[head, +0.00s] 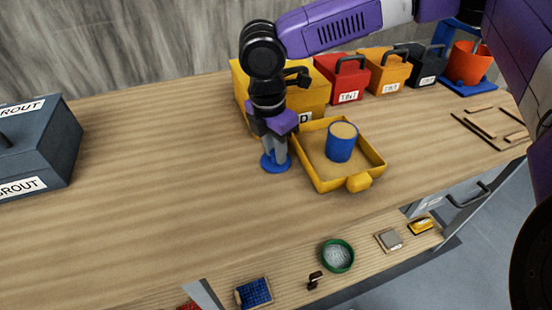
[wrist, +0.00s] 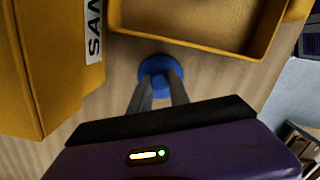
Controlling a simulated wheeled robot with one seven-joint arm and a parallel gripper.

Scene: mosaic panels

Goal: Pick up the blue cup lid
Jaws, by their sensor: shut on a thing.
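The blue cup lid (head: 275,164) is a small round blue disc at the wooden table top, just left of the yellow tray. My gripper (head: 276,152) points down at it, with its fingers shut on it. In the wrist view the blue lid (wrist: 156,72) shows around and beyond the grey fingertips (wrist: 158,80). Whether the lid touches the table or is slightly above it I cannot tell. A blue cup (head: 341,146) with a tan top or filling stands upright in the yellow tray (head: 376,164).
A yellow box (head: 310,92) stands close behind my gripper, with red (head: 345,82), orange (head: 386,75) and black (head: 428,68) boxes to its right. A dark grout box (head: 40,150) stands at the left. The table's middle left is clear. A lower shelf holds small items.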

